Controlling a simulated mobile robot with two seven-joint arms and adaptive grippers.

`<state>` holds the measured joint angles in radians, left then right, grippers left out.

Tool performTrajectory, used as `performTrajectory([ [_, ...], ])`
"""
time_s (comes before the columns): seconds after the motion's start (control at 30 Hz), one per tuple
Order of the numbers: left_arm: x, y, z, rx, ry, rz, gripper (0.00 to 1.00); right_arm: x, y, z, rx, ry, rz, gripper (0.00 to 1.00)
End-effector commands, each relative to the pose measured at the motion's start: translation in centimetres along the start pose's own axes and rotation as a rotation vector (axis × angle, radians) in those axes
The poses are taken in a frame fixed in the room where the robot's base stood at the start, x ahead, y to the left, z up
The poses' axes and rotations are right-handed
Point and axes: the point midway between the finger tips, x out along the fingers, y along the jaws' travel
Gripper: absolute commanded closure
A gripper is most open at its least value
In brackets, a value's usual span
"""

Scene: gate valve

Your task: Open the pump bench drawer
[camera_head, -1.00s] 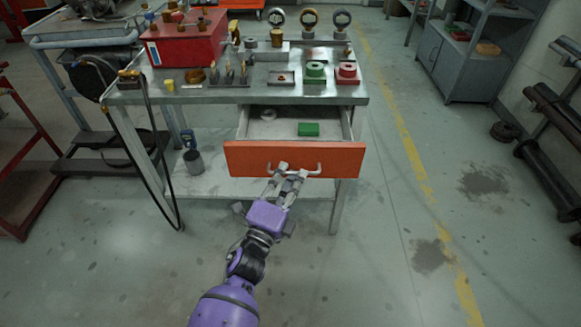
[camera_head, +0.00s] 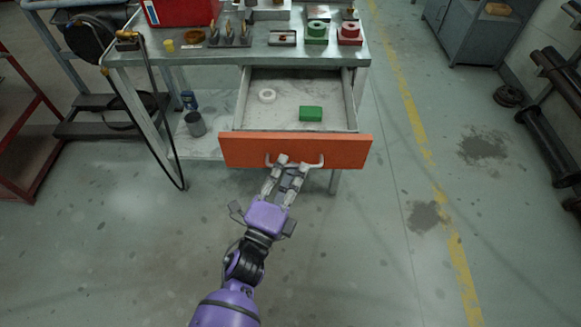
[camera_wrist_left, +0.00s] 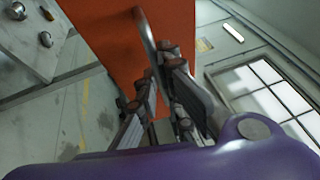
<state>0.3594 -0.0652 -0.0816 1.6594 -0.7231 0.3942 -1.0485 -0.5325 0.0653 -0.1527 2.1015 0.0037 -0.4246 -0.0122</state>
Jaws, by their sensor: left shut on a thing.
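The pump bench drawer (camera_head: 296,150) has an orange front and is pulled well out of the bench. Inside it lie a white ring (camera_head: 267,96) and a green block (camera_head: 311,114). My left gripper (camera_head: 286,163) is shut on the drawer's bar handle (camera_head: 313,164), left of the handle's middle. In the left wrist view the fingers (camera_wrist_left: 165,75) close around the handle (camera_wrist_left: 146,32) in front of the orange drawer front (camera_wrist_left: 103,35). My right gripper is in neither view.
The bench top (camera_head: 190,54) carries a red box (camera_head: 180,10), a green fitting (camera_head: 317,32), a red fitting (camera_head: 350,33) and other small parts. A black hose (camera_head: 160,130) hangs at its left. A grey can (camera_head: 195,124) stands on the lower shelf. The floor in front is clear.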

Motion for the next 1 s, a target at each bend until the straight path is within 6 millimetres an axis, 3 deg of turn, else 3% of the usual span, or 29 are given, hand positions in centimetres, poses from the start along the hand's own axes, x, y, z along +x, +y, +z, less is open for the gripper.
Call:
performTrajectory([
  [0.07, -0.1, 0.2, 0.1, 0.004, -0.001, 0.004, 1.0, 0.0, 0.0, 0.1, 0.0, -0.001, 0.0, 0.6],
  [0.1, -0.1, 0.2, 0.1, 0.004, -0.001, 0.005, 0.89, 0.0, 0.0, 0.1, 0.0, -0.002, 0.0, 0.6],
  [0.23, 0.0, 0.1, 0.1, 0.002, -0.001, 0.004, 0.74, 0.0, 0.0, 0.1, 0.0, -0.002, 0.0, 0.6],
  [0.57, -0.2, 0.1, 0.0, 0.001, -0.001, 0.002, 0.74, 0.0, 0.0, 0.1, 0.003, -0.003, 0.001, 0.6],
  [0.77, -3.0, 0.2, 0.1, 0.0, -0.001, 0.006, 0.74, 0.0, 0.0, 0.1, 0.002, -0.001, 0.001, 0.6],
  [1.0, -8.2, 0.2, 0.1, 0.0, -0.002, 0.007, 0.74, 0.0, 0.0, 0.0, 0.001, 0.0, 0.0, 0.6],
])
